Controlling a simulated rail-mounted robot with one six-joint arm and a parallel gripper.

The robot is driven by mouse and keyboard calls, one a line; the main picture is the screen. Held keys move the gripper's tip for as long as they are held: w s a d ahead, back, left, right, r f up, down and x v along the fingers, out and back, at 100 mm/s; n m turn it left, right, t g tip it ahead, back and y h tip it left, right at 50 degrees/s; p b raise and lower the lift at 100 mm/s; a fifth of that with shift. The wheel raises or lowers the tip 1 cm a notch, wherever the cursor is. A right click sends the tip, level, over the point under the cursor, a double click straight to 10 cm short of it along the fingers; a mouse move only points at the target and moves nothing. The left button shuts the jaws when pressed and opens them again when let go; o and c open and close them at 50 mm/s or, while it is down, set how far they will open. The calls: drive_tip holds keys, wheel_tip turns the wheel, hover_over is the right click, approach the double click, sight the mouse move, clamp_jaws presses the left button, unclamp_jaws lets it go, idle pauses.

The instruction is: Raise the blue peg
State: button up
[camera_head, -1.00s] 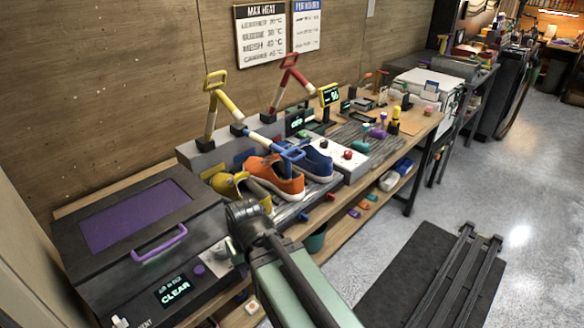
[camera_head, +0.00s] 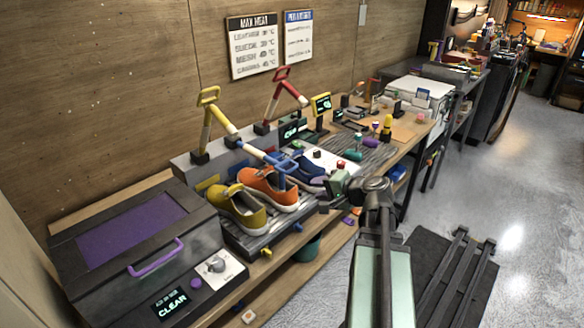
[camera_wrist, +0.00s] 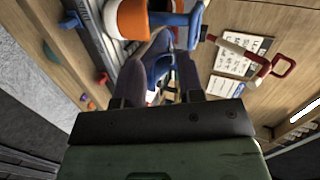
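The blue lever arm (camera_head: 253,154) leans low over the shoes in the head view, with its looped blue handle (camera_head: 284,164) above the orange shoe (camera_head: 268,189) and blue shoe (camera_head: 306,177). A blue loop (camera_wrist: 197,22) also shows at the top of the wrist view. My gripper (camera_head: 336,186) is at the toe side of the blue shoe, right of the blue handle. In the wrist view my gripper (camera_wrist: 160,72) has its fingers apart, with blue shapes seen between them; I see no grip on anything. The fingertips are hard to make out in the head view.
A raised yellow lever (camera_head: 208,105) and a raised red lever (camera_head: 280,88) stand behind the shoes. The yellow shoe (camera_head: 240,210) is at the left. A dark box with a purple lid panel (camera_head: 135,222) stands front left.

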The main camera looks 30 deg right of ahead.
sight(293, 170)
drive_tip(key=w, duration=0.4)
drive_tip(key=w+a+m+t+b, duration=0.1)
drive_tip(key=w, duration=0.3)
drive_tip(key=w+a+t+b, duration=0.1)
drive_tip(key=w, duration=0.2)
drive_tip(key=shift+w+a+r+m, duration=0.1)
drive_tip(key=shift+w+a+m, duration=0.1)
drive_tip(key=shift+w+m, duration=0.2)
drive_tip(key=shift+c, duration=0.3)
clamp_jaws()
